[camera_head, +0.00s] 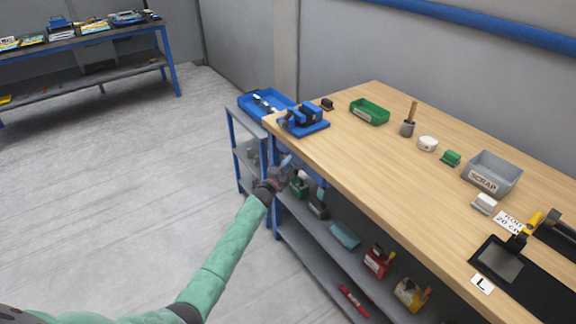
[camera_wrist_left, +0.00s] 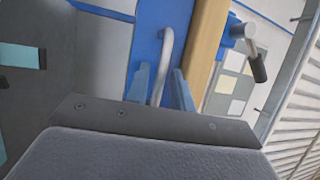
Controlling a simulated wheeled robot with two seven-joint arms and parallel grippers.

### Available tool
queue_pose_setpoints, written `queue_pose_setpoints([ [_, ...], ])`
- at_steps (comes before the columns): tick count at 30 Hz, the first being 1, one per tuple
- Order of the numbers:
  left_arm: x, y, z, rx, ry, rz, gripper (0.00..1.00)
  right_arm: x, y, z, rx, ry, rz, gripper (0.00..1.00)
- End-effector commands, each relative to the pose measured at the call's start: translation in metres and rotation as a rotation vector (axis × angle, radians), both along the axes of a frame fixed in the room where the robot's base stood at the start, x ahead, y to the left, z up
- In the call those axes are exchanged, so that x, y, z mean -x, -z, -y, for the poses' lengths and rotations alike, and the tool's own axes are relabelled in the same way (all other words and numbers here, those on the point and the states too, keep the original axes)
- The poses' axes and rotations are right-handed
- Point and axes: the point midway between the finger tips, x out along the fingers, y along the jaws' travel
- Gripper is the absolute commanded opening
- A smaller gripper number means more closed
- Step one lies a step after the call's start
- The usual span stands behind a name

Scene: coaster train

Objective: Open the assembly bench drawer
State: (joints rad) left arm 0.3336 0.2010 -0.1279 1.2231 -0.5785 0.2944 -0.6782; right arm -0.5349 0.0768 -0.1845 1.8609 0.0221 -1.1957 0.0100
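The drawer is under the bench top's left end; in the left wrist view I see its blue front (camera_wrist_left: 178,22) with a curved grey bar handle (camera_wrist_left: 166,48). In the head view the drawer is mostly hidden by my left gripper (camera_head: 287,164), which is at the bench's front left corner below the wooden top. In the left wrist view my left gripper (camera_wrist_left: 162,88) has its two blue fingers apart, with the handle between them. Whether they touch it I cannot tell. The drawer looks shut. My right gripper is not in view.
The wooden bench top (camera_head: 400,165) holds a blue fixture (camera_head: 303,120), a green tray (camera_head: 369,112) and a grey scrap bin (camera_head: 492,174). The shelf below holds several tools and boxes. A side rack with a blue tray (camera_head: 262,101) stands left of the bench. The floor (camera_head: 110,190) is clear.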

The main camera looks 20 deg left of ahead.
Motion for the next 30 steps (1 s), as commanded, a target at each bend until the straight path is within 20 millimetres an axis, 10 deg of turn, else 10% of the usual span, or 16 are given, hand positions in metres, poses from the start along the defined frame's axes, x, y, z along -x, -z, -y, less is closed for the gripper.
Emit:
queue_pose_setpoints([
  [3, 0.000, 0.000, 0.000, 0.000, 0.000, 0.000, 0.00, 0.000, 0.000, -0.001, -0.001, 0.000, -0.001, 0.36],
  [16, 0.013, 0.000, -0.010, -0.002, 0.000, -0.001, 0.00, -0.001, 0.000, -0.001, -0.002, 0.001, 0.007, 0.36],
  [30, 0.110, 0.002, -0.085, -0.004, 0.000, -0.002, 0.00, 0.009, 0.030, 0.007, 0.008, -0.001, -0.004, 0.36],
])
